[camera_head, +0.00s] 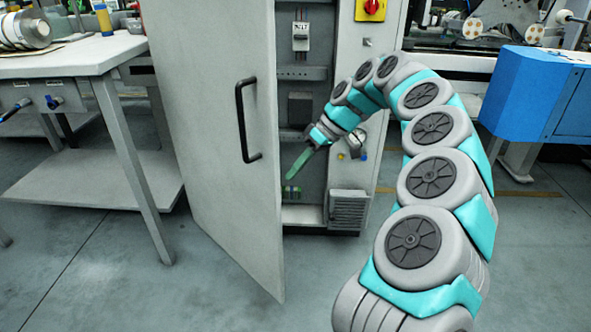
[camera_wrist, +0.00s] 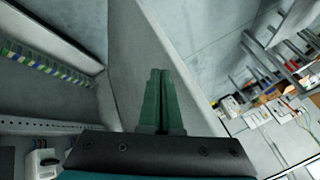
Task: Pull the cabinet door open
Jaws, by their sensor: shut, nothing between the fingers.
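The grey cabinet door (camera_head: 205,110) stands partly open, swung out to the left, in the head view. Its black bar handle (camera_head: 245,120) is on the outer face and nothing holds it. The cabinet (camera_head: 345,95) shows its interior through the gap to the right of the door. My gripper (camera_head: 291,179) is in that gap, to the right of the door's free edge, pointing down and left. Its green fingers (camera_wrist: 160,75) are together and empty in the wrist view. The door panel (camera_wrist: 135,50) shows beyond them there; I cannot tell whether they touch it.
Terminal blocks (camera_wrist: 40,62) line the cabinet interior beside my gripper. A white workbench (camera_head: 80,55) stands left of the door, with little room between. A blue machine (camera_head: 535,95) stands at right. The floor (camera_head: 120,275) in front is clear.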

